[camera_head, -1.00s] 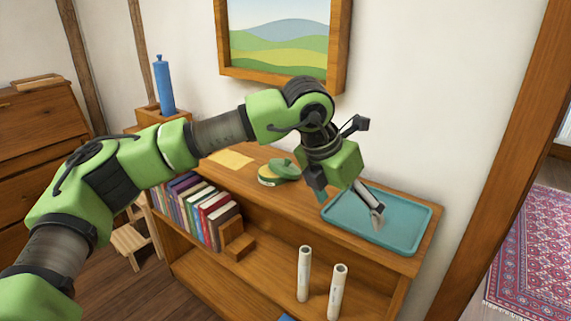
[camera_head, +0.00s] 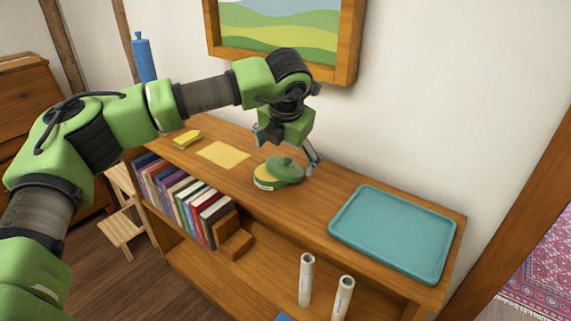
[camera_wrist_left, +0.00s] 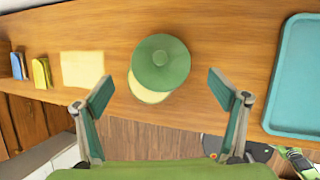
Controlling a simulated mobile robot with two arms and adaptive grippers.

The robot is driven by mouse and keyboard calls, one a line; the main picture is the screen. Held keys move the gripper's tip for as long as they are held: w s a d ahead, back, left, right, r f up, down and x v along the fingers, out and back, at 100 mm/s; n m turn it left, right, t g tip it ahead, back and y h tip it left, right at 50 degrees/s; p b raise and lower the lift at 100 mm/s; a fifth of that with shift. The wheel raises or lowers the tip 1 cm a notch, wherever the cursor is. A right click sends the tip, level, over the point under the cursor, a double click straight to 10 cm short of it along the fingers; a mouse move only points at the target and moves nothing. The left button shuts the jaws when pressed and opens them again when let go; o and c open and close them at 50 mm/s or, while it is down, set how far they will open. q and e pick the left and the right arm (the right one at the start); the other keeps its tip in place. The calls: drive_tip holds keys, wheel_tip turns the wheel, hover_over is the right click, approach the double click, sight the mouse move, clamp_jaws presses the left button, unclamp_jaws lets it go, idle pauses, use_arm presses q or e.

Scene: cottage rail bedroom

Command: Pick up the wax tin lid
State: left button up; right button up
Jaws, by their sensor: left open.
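The wax tin lid (camera_head: 288,167) is a round green disc with a small knob. It lies off-centre on the yellow-and-green wax tin (camera_head: 264,182) on top of the wooden shelf unit. In the left wrist view the lid (camera_wrist_left: 160,63) covers most of the tin, whose pale yellow part (camera_wrist_left: 148,92) shows below it. My left gripper (camera_head: 287,160) is above and just behind the lid in the head view, pointing down.
A teal tray (camera_head: 393,234) lies on the right of the shelf top. Books (camera_head: 185,194) and two pale tubes (camera_head: 306,279) stand on the lower shelf. A framed picture (camera_head: 283,38) hangs behind.

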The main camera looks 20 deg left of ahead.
sight(285, 165)
use_arm(q)
drive_tip(key=shift+w+f, duration=0.2)
drive_tip(key=shift+f, duration=0.2)
drive_tip(key=p+x, duration=0.1)
drive_tip(key=x, duration=0.2)
drive_tip(key=shift+w+f+p, duration=0.15)
drive_tip(key=shift+f+p, duration=0.15)
drive_tip(key=shift+p, duration=0.1)
drive_tip(key=shift+w+a+f, duration=0.1)
drive_tip(key=shift+w+f, duration=0.1)
drive_tip(key=shift+f, duration=0.15)
drive_tip(key=shift+c, duration=0.8)
drive_tip(key=c, duration=0.9)
drive_tip(key=shift+c, duration=0.6)
use_arm(e)
drive_tip(key=shift+t, duration=0.3)
drive_tip(key=w, duration=0.1)
drive_tip(key=w+r, duration=0.2)
drive_tip(key=shift+w+a, duration=0.3)
drive_tip(key=shift+a, duration=0.1)
use_arm(q)
drive_tip(key=shift+r, duration=0.15)
